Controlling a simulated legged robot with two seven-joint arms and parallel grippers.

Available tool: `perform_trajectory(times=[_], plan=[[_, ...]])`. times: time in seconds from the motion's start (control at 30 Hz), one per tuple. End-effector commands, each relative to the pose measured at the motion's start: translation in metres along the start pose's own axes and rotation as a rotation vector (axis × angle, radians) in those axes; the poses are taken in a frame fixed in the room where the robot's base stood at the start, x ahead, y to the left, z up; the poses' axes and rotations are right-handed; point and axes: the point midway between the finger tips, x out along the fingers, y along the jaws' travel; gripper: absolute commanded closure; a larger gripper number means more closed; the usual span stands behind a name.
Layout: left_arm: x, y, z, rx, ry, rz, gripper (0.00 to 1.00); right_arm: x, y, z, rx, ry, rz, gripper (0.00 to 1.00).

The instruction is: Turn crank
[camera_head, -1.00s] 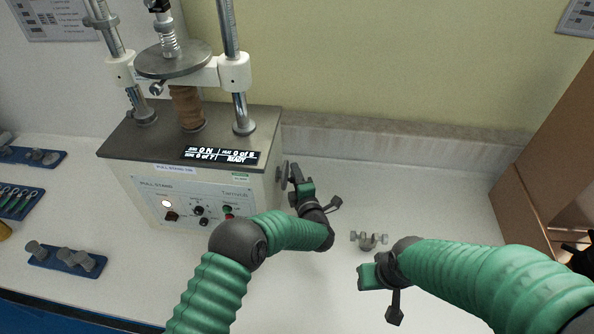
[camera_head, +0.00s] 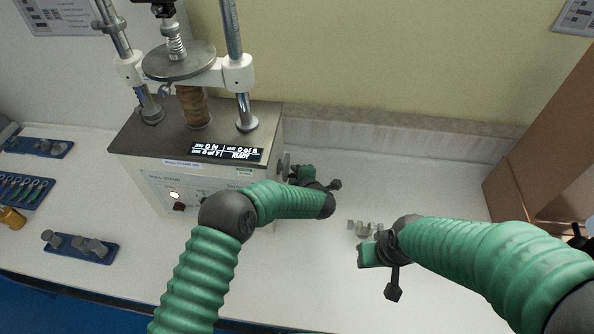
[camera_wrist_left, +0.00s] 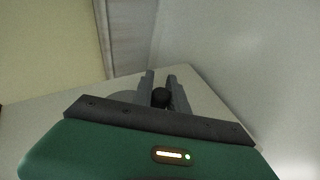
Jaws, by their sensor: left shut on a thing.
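The pull stand (camera_head: 150,168) is a cream box with a dark top, a display (camera_head: 228,152) and a lit front panel. Its crank (camera_head: 286,164) is on the right side, mostly hidden behind my left gripper (camera_head: 292,174). In the left wrist view, a dark round crank knob (camera_wrist_left: 160,97) sits between the two grey fingers of my left gripper (camera_wrist_left: 163,88), which is shut on it. A grey disc (camera_wrist_left: 125,98) shows beside them. My right gripper (camera_head: 368,252) hangs over the bench at the right, apart from the stand; its fingers do not show clearly.
Blue trays with small parts (camera_head: 80,248) are at the left. A brown box (camera_head: 545,150) stands at the right. The bench (camera_head: 410,180) behind the metal parts is clear.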

Motion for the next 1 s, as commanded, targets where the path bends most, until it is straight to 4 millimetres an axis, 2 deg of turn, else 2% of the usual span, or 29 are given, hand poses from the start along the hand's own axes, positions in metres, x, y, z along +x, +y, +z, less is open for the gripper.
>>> perform_trajectory(times=[0.03, 0.3, 0.33, 0.5, 1.0], plan=[[0.003, -0.0017, -0.0056, 0.002, 0.012, -0.003, 1.0, 0.0, 0.0, 0.0, 0.0, 0.0, 0.0, 0.59], [0.0033, -0.0018, -0.006, 0.002, 0.013, -0.003, 1.0, 0.0002, 0.0, 0.0001, 0.0, 0.0, 0.0, 0.59], [0.0034, -0.0017, -0.0061, 0.002, 0.013, -0.002, 0.79, 0.0002, 0.0, 0.0001, 0.0, 0.0, 0.0, 0.59], [0.002, -0.001, -0.0038, 0.001, 0.009, -0.001, 0.6, 0.0002, 0.0, 0.0001, 0.0, 0.0, 0.0, 0.59], [-0.0009, 0.0019, -0.0004, 0.002, 0.005, 0.001, 0.6, -0.0014, 0.0, -0.0003, 0.0, 0.0, 0.0, 0.59]])
